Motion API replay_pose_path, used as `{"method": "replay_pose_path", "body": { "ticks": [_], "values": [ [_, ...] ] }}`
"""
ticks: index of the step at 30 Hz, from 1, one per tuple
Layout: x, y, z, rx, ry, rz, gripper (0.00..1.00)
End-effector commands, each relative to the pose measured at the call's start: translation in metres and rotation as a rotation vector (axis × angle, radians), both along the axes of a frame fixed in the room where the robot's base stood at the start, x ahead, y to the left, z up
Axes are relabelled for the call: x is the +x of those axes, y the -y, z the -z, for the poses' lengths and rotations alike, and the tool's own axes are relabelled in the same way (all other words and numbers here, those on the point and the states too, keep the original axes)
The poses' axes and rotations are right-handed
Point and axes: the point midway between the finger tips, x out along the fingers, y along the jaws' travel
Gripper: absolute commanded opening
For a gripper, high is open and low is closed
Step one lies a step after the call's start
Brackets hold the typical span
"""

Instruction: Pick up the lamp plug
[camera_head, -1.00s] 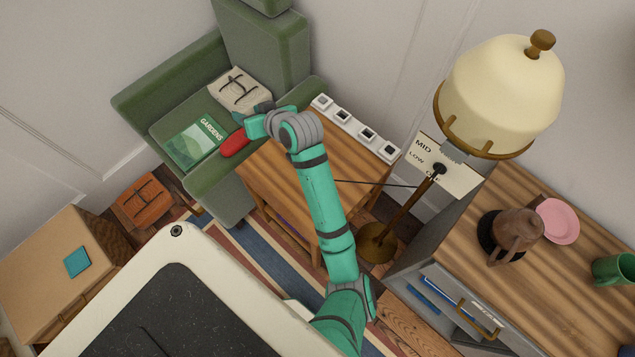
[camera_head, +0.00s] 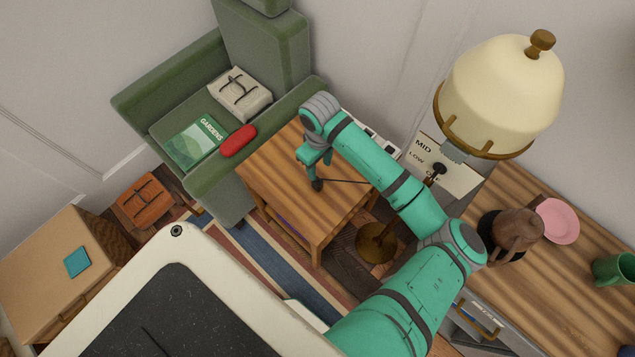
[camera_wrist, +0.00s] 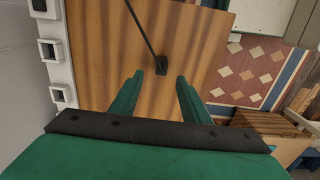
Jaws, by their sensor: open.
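The lamp plug (camera_wrist: 161,67) is a small dark block lying on the striped wooden side table (camera_wrist: 200,30). Its thin dark cord runs up and left in the wrist view. In the head view the plug (camera_head: 317,185) shows just below my gripper (camera_head: 316,162), and its cord runs right toward the lamp. In the wrist view my gripper (camera_wrist: 159,80) is open, with its two green fingers apart and the plug between and just beyond the tips. The floor lamp (camera_head: 500,90) has a cream shade and stands right of the table.
A white socket strip (camera_wrist: 58,60) runs along the table's back edge, partly hidden by my arm in the head view. A green armchair (camera_head: 215,195) with a red case (camera_head: 238,141) stands left. A wooden cabinet (camera_head: 590,240) with a brown pot stands right.

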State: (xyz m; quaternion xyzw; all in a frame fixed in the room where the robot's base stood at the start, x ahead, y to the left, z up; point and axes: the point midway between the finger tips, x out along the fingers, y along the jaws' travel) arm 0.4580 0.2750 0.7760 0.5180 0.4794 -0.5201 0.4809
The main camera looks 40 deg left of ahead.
Motion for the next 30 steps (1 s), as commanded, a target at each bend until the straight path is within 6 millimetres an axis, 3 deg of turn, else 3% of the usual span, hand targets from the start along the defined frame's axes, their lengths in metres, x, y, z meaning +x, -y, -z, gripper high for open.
{"method": "replay_pose_path", "body": {
  "ticks": [3,11,21,30],
  "values": [
    [0.000,0.000,0.017,0.000,-0.001,0.001,0.42],
    [-0.001,-0.001,0.034,0.002,0.001,0.000,0.42],
    [-0.004,-0.004,0.077,0.002,0.000,0.001,0.42],
    [-0.004,-0.004,0.081,0.003,0.001,0.001,0.42]
  ]
}}
